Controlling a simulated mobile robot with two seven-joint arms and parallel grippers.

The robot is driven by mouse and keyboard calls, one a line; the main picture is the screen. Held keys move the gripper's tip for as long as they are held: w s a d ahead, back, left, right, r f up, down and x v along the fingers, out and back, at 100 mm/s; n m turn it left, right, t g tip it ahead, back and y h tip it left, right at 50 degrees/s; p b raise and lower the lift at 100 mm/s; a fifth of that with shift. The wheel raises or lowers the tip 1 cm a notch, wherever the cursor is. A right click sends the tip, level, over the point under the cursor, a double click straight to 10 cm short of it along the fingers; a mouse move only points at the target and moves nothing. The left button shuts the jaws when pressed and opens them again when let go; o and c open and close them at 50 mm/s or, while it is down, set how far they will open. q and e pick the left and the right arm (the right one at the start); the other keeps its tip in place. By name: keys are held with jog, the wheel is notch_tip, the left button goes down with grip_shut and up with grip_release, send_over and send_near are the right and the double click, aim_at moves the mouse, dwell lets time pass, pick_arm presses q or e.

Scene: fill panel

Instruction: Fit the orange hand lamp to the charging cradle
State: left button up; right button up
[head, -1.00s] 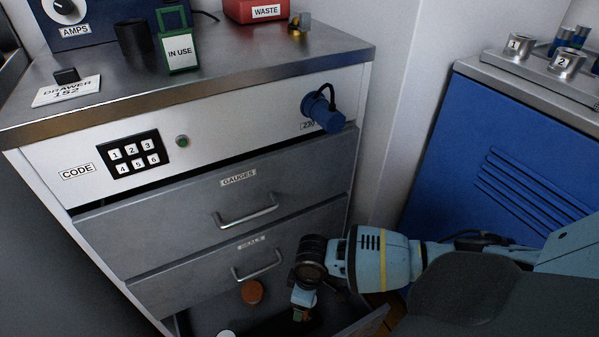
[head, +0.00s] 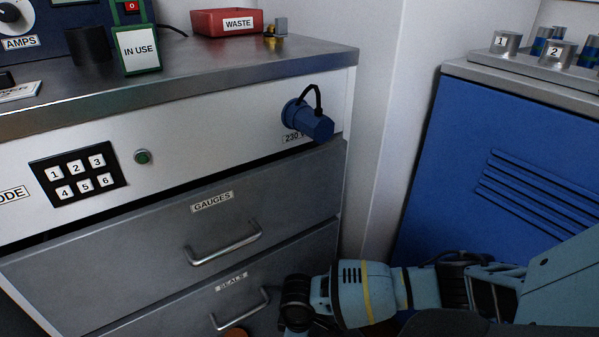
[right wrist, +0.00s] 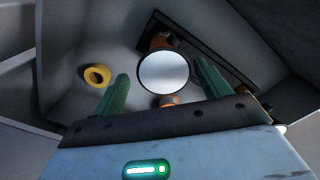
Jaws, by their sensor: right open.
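In the right wrist view, a pale round disc (right wrist: 163,72) lies between the two green fingers of my right gripper (right wrist: 160,88). Orange parts (right wrist: 160,42) show above and below the disc; they look like the orange hand lamp, but I cannot tell its full shape. The fingers stand apart on either side of the disc, and contact cannot be made out. In the head view my right wrist is low at the bottom edge, with the fingertips out of frame. My left gripper is not in view. I cannot identify the charging cradle with certainty.
The right wrist view shows a yellow ring (right wrist: 96,75) and a black frame (right wrist: 207,52) inside a grey drawer space. In the head view, the GAUGES drawer (head: 160,258) is shut. A blue plug (head: 312,122) juts from the cabinet. A blue locker (head: 440,170) stands right.

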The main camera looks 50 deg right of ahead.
jog(key=f+b, duration=0.2)
jog(key=f, duration=0.1)
jog(key=f+b, duration=0.1)
jog(key=f, duration=0.1)
jog(key=shift+s+a, duration=0.1)
jog(key=shift+s, duration=0.25)
jog(key=c, duration=1.2)
notch_tip(320, 180, up, 10)
jog(key=p, duration=0.5)
